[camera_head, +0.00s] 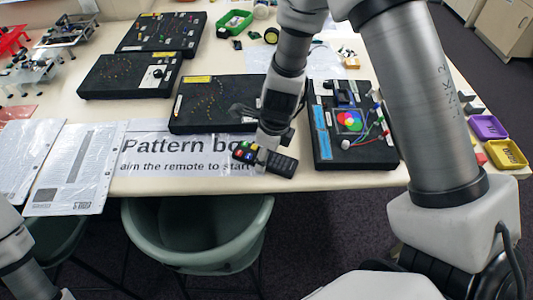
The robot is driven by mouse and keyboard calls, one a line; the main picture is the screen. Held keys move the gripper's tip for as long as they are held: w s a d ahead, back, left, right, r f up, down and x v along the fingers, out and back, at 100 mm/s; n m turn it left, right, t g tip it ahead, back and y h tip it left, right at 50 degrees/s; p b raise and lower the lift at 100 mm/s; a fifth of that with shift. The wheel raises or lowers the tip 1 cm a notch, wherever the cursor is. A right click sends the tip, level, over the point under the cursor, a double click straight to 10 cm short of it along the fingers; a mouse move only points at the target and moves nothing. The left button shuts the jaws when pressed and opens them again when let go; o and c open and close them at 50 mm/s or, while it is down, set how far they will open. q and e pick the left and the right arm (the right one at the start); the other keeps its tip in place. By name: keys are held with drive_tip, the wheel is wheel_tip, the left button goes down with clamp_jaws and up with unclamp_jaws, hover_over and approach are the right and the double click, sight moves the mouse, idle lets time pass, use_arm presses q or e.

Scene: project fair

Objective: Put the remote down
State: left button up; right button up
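The remote (281,164) is dark, with coloured buttons at its left end. It is near the table's front edge, at the right end of the "Pattern bo..." sign (165,155). My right gripper (262,154) points down and is shut on the middle of the remote. The gripper covers part of the remote, and I cannot tell whether the remote touches the table. My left arm shows only at the lower left edge, and its gripper is out of view.
Black boards with lights stand behind the remote (215,104) and to its right (352,125). Clear-covered sheets (75,170) lie at the left. Purple (487,128) and yellow (505,154) trays are at the right. A green-grey chair (198,235) stands below the front edge.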

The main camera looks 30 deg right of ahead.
sight(273, 159)
drive_tip(key=o, duration=0.3)
drive_tip(key=shift+d, duration=0.15)
drive_tip(key=shift+r, duration=0.25)
wheel_tip(273, 159, up, 12)
drive_tip(key=s+d+p, duration=0.1)
drive_tip(key=p, duration=0.8)
drive_tip(key=shift+s, duration=0.2)
drive_tip(key=shift+f, duration=0.15)
